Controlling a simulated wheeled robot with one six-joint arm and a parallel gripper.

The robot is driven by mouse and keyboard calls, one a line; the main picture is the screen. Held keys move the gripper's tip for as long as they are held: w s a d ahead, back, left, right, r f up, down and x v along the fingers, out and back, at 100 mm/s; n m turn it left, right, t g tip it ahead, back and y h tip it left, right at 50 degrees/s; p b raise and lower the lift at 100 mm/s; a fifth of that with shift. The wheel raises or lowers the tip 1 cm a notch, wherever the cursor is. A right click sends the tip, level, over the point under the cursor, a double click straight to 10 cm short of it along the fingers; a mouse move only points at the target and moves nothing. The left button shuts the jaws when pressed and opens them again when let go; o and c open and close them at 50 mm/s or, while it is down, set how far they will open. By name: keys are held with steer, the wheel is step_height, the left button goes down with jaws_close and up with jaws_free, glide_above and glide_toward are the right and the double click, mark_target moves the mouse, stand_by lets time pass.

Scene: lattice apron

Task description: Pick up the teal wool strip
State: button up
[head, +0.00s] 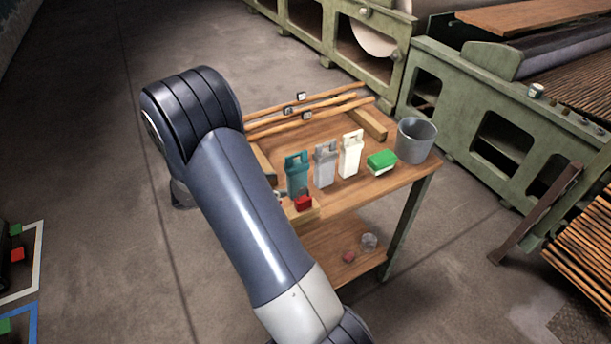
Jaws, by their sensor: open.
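The teal strip (297,178) stands upright on the wooden table, the leftmost in a row of three similar upright pieces. It has a notched, handle-like top. A grey piece (325,166) and a cream piece (350,155) stand to its right, slightly apart. My arm crosses the left and middle of the head view, passing just left of the teal strip. My gripper cannot be made out; the arm hides that area. Nothing is seen holding the teal strip.
A red block (304,203) sits in front of the teal strip at the table edge (340,207). Wooden rods (310,112) lie behind. Green machinery (490,130) stands beyond the table.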

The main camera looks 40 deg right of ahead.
mark_target(297, 180)
steer(key=x, duration=0.5)
steer(key=p+x, duration=0.1)
steer(key=x, duration=0.2)
steer(key=shift+d+r, duration=0.25)
steer(key=shift+r, duration=0.05)
steer(key=shift+w, duration=0.1)
steer(key=c, duration=1)
